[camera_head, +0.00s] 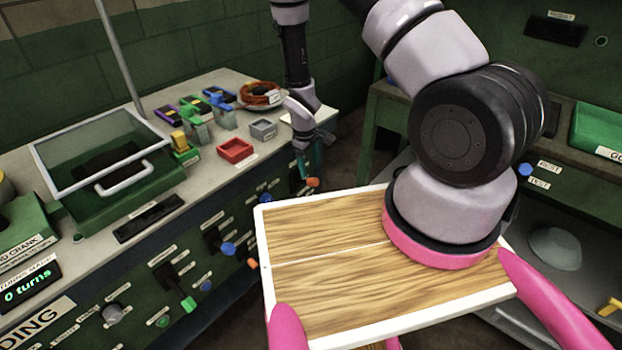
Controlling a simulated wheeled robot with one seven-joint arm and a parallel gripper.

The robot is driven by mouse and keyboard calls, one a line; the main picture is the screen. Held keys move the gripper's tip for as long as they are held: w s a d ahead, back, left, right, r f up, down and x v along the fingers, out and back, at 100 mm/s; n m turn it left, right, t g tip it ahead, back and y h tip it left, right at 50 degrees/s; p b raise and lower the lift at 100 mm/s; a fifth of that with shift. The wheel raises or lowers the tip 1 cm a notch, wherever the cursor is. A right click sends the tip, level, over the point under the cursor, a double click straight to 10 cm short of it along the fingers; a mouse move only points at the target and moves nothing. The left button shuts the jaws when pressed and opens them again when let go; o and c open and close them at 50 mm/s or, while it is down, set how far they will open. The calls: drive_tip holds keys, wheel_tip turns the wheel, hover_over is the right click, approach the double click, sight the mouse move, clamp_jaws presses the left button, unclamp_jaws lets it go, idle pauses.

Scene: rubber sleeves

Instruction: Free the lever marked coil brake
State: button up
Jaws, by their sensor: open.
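My gripper (308,163) hangs at the far end of my arm, in front of the right end of the green bench's front panel. It is open. An orange-ended lever or knob (313,182) shows just below its fingertips; I cannot tell whether they touch. Along the same panel are a blue knob (265,198), another blue knob (228,248), an orange knob (252,263) and a lever with a green handle (188,303). The small labels beside them are too small to read, so I cannot tell which lever is marked coil brake.
On the bench top (222,182) stand a clear-lidded box (97,160), a red tray (235,150), a grey tray (263,129), several coloured tools and an orange cable coil (261,93). A second green bench is at the right. Floor shows between the benches.

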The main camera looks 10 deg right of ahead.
sight(311, 178)
drive_tip(key=f, duration=0.6)
drive_tip(key=d+f, duration=0.1)
drive_tip(key=f, duration=0.2)
drive_tip(key=shift+w, duration=0.4)
clamp_jaws()
idle(0.8)
